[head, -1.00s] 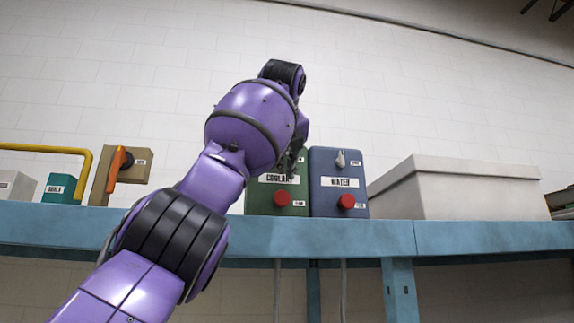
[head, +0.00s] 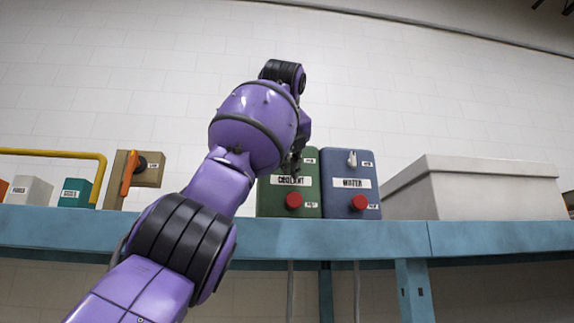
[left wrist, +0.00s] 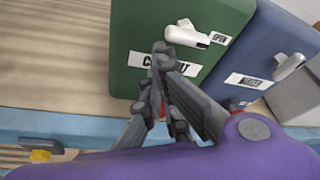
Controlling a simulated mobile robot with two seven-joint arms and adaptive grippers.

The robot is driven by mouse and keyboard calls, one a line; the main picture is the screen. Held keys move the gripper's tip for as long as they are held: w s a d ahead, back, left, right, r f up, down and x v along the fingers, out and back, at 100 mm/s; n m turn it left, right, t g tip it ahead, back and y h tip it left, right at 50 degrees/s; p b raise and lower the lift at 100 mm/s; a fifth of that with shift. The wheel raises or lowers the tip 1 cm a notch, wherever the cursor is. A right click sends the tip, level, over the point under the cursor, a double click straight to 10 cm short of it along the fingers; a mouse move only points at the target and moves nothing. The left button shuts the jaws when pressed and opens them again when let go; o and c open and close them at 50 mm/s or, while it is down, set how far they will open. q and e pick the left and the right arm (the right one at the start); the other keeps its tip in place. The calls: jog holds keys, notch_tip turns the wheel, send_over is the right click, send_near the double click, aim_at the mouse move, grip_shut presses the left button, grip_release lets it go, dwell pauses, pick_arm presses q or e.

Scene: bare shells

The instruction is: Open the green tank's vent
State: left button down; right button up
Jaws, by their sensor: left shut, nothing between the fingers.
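The green tank (head: 270,201), labelled COOLANT, stands on the blue-edged bench with a red knob (head: 294,201) low on its front. The left wrist view shows the green tank (left wrist: 150,20) close up, with a white vent lever (left wrist: 188,35) high on its front beside an OPEN label. My left gripper (left wrist: 167,60) is shut and empty, its fingertips in front of the COOLANT label just below the lever. I cannot tell whether they touch. In the head view my left gripper (head: 294,166) partly covers the tank, and the lever is hidden there. My right gripper is not in view.
The blue WATER tank (head: 350,190) stands right beside the green one, with its own white lever (head: 352,158) and red knob (head: 359,203). A large pale bin (head: 480,190) is at right. A brown box with an orange lever (head: 128,172) is at left.

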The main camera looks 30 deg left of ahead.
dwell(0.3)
pick_arm(q)
jog(key=v, duration=1.2)
